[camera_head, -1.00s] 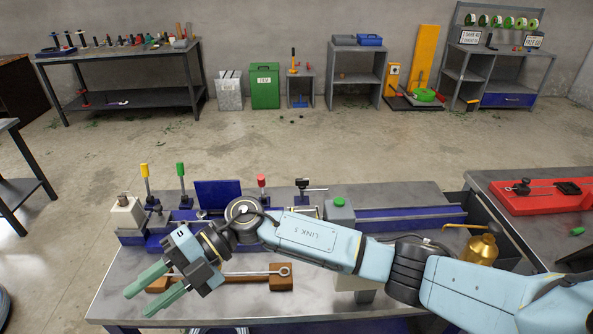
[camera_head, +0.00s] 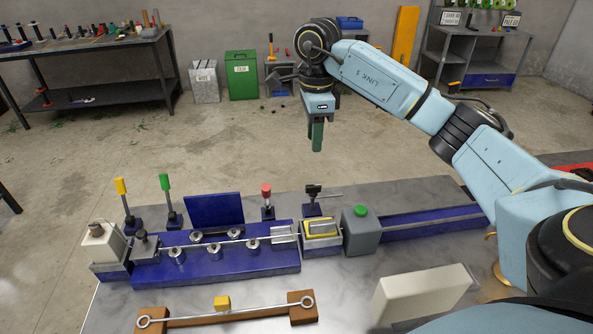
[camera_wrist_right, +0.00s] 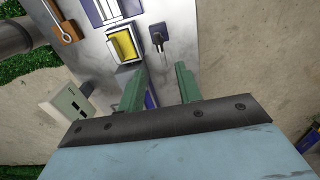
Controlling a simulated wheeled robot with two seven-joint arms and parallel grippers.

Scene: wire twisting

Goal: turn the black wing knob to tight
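The black wing knob (camera_head: 313,190) stands on a dark blue base behind the blue fixture, with a thin rod sticking out to its right. It also shows in the right wrist view (camera_wrist_right: 157,36), ahead of the fingers. My right gripper (camera_head: 316,146) hangs fingers down, above and behind the knob in the head view, apart from it. In the right wrist view its green fingers (camera_wrist_right: 160,85) are spread with nothing between them. My left gripper is not in view.
A yellow-rimmed block (camera_head: 321,228) and a grey box with a green button (camera_head: 361,230) stand close in front of the knob. A red-topped lever (camera_head: 267,200) is to its left. A yellow lever (camera_head: 122,200) and a green lever (camera_head: 168,198) stand farther left.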

